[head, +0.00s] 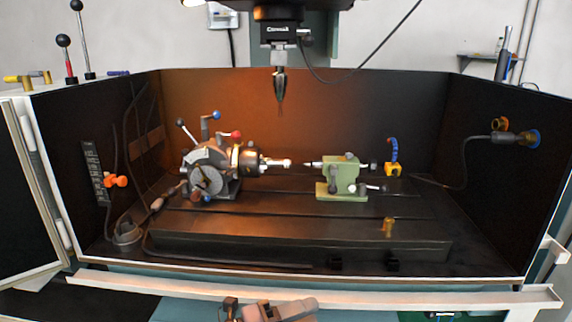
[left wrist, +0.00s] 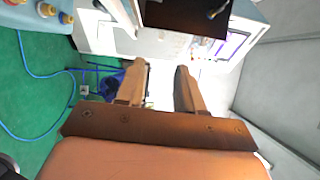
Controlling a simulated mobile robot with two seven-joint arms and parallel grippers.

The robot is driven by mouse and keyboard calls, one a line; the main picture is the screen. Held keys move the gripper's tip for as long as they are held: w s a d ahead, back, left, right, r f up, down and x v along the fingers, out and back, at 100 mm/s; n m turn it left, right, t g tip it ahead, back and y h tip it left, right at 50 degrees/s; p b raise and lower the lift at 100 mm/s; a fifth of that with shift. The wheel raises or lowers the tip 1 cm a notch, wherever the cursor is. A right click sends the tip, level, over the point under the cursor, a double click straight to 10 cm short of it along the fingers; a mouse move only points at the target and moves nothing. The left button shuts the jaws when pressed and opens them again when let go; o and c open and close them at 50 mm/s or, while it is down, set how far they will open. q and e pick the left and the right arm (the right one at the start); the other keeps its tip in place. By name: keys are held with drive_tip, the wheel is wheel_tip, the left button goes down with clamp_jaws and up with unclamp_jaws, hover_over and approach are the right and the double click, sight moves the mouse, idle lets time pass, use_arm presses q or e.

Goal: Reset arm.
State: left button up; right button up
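The indexing chuck (head: 210,168) sits on the machine table inside the dark enclosure in the head view. It has a grey body, a round face plate, and levers with red, blue and black knobs. A pale workpiece (head: 275,163) sticks out of its right side, towards a green tailstock (head: 341,176). My left gripper (head: 268,307) is low in the head view, outside the enclosure and in front of its front rail. In the left wrist view its two fingers (left wrist: 158,75) are apart with nothing between them. My right gripper is in neither view.
A spindle with a tool (head: 279,85) hangs above the table. An orange-handled fitting (head: 117,181) is on the left wall, and a hose nozzle (head: 500,135) on the right. A white rail (head: 300,289) crosses the front. A blue hose (left wrist: 45,130) lies on the green floor.

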use_arm(q)
drive_tip(key=s+a+f+n+t+y+p, duration=0.1)
drive_tip(key=s+a+f+n+t+y, duration=0.3)
drive_tip(key=a+n, duration=0.5)
drive_tip(key=s+a+f+n+t+y+p, duration=0.25)
drive_tip(key=a+n+t+y, duration=0.3)
drive_tip(key=n, duration=0.65)
drive_tip(key=s+a+f+n+g+y, duration=0.5)
drive_tip(key=s+a+f+n, duration=0.3)
drive_tip(key=s, duration=0.4)
drive_tip(key=shift+s+a+f+g, duration=0.35)
drive_tip(key=shift+s+f+g, duration=0.05)
drive_tip(key=shift+f+g, duration=0.05)
